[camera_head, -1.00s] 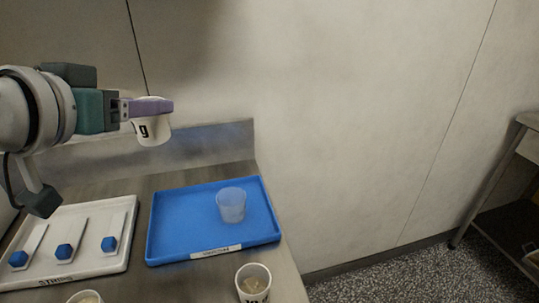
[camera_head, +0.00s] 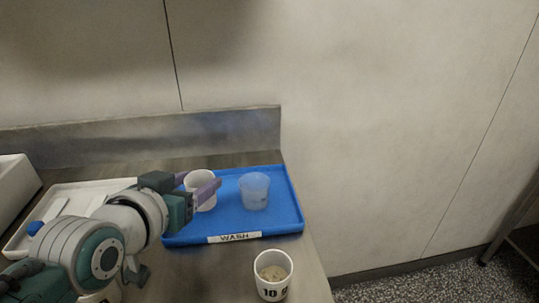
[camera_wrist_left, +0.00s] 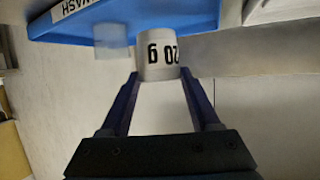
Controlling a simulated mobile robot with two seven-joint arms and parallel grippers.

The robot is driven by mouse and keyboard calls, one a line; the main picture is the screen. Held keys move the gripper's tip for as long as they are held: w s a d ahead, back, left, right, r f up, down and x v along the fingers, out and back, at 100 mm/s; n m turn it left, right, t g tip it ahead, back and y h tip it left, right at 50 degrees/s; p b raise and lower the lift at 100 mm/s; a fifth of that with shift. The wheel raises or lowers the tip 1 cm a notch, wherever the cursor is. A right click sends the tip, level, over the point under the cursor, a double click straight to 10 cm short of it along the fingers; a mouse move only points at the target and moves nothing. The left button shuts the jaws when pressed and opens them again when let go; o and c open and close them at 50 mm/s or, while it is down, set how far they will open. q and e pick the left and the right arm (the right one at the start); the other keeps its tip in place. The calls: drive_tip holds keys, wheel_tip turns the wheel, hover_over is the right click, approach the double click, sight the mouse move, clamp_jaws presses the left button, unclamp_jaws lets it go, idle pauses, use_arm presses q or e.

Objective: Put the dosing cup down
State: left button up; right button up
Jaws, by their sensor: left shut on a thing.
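The dosing cup (camera_head: 201,186) is white and shows between the purple fingers of my left gripper (camera_head: 207,190), over the left part of the blue tray labelled WASH (camera_head: 285,221). In the left wrist view the cup (camera_wrist_left: 158,62) carries the print "20 g" upside down. My left gripper (camera_wrist_left: 162,98) is shut on it there. The head view does not clearly show whether the cup's base touches the tray. My right gripper is not in view.
A translucent cup (camera_head: 254,191) stands on the blue tray, right of the held cup. A white cup marked 10 g (camera_head: 272,275) with pale contents stands in front. A white tray (camera_head: 70,193) lies left, partly behind my arm. The steel backsplash (camera_head: 240,132) is behind.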

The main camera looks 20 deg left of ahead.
sight(200, 210)
use_arm(q)
drive_tip(key=shift+f+b, duration=0.4)
drive_tip(key=shift+f, duration=1.15)
drive_tip(key=shift+f, duration=0.2)
drive_tip(key=o, duration=1.4)
drive_tip(key=shift+c, duration=0.2)
drive_tip(key=shift+r, duration=0.2)
drive_tip(key=shift+s+r, duration=0.2)
drive_tip(key=shift+s, duration=0.05)
drive_tip(key=s+d+r+m+g+h+p, duration=0.1)
drive_tip(key=s+d+g, duration=0.3)
drive_tip(key=s, duration=0.7)
drive_tip(key=s+d+r+m+g+h+p, duration=0.1)
drive_tip(key=s+d+r+g, duration=0.3)
drive_tip(key=s, duration=0.8)
drive_tip(key=shift+m+g+h+p, duration=0.3)
drive_tip(key=shift+m+g+p, duration=0.05)
drive_tip(key=shift+m+g, duration=0.55)
